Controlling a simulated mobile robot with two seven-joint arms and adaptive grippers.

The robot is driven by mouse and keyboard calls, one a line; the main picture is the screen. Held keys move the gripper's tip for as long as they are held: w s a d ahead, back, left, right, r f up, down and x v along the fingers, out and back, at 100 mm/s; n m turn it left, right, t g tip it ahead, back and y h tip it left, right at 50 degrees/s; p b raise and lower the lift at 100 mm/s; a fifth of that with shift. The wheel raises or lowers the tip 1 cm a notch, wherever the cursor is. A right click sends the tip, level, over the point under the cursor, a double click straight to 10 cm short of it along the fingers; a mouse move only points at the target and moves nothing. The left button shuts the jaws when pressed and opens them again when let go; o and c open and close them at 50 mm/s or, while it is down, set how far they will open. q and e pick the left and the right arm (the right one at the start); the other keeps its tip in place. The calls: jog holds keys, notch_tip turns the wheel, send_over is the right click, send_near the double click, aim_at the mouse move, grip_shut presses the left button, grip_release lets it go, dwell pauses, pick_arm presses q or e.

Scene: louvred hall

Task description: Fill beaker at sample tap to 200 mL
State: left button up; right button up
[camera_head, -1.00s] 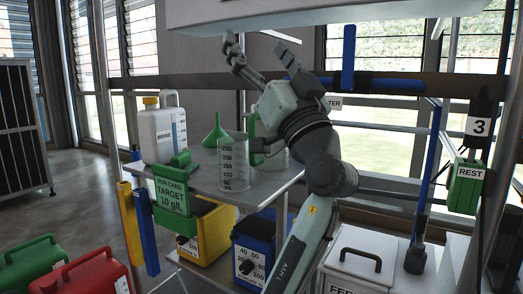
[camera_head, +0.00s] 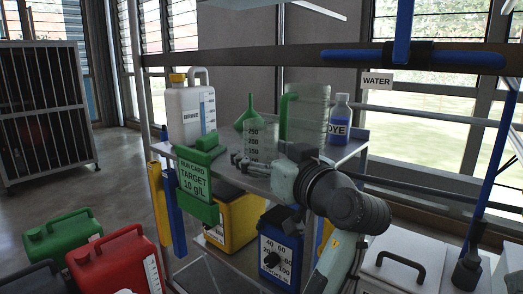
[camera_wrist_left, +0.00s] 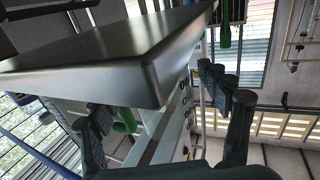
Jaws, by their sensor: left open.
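The clear beaker (camera_head: 262,132), with printed volume marks, stands upright on the grey shelf in the head view and looks empty. My left gripper (camera_head: 252,172) is open and empty at the shelf's front edge, low in front of the beaker and hiding its lower part. A WATER label (camera_head: 377,81) hangs below a blue pipe (camera_head: 430,58); I cannot tell whether this is the sample tap. My right gripper is out of view.
On the shelf (camera_head: 250,186) stand a white jug (camera_head: 183,115), a green funnel (camera_head: 249,115), a larger clear pitcher (camera_head: 310,108) and a DYE bottle (camera_head: 340,122). A green run card (camera_head: 181,180) reads TARGET 10 g/L. Red (camera_head: 105,262) and green (camera_head: 62,236) cans are left.

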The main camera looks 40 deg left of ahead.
pick_arm(q)
jog(key=shift+w+a, duration=0.1)
jog(key=shift+a, duration=0.05)
jog(key=c, duration=1.2)
jog(key=shift+c, duration=0.2)
jog(key=shift+r, duration=0.1)
